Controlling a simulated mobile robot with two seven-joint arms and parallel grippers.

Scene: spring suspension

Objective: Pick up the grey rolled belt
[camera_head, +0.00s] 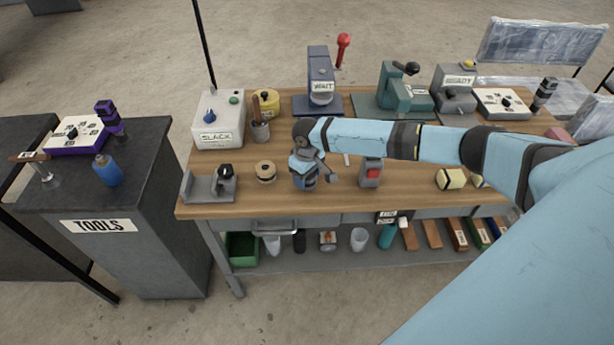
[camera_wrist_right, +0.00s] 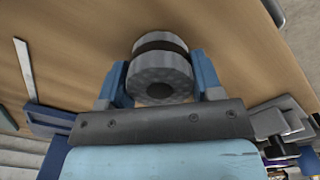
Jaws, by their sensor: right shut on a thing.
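The grey rolled belt (camera_wrist_right: 160,72) is a thick grey roll with a dark band around it and a dark hole in its near end. It shows in the right wrist view between the two blue fingers of my right gripper (camera_wrist_right: 158,82), which is shut on it. In the head view my right gripper (camera_head: 304,183) points down over the front middle of the wooden workbench (camera_head: 330,205); the arm and fingers hide most of the roll there. I cannot tell whether the roll touches the bench top. My left gripper is not in view.
A tan roll (camera_head: 265,172) and a grey fixture (camera_head: 211,184) stand left of the gripper. A grey block with a red face (camera_head: 371,173) stands close on its right. Machines line the back of the bench. A tools cabinet (camera_head: 100,225) stands at left.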

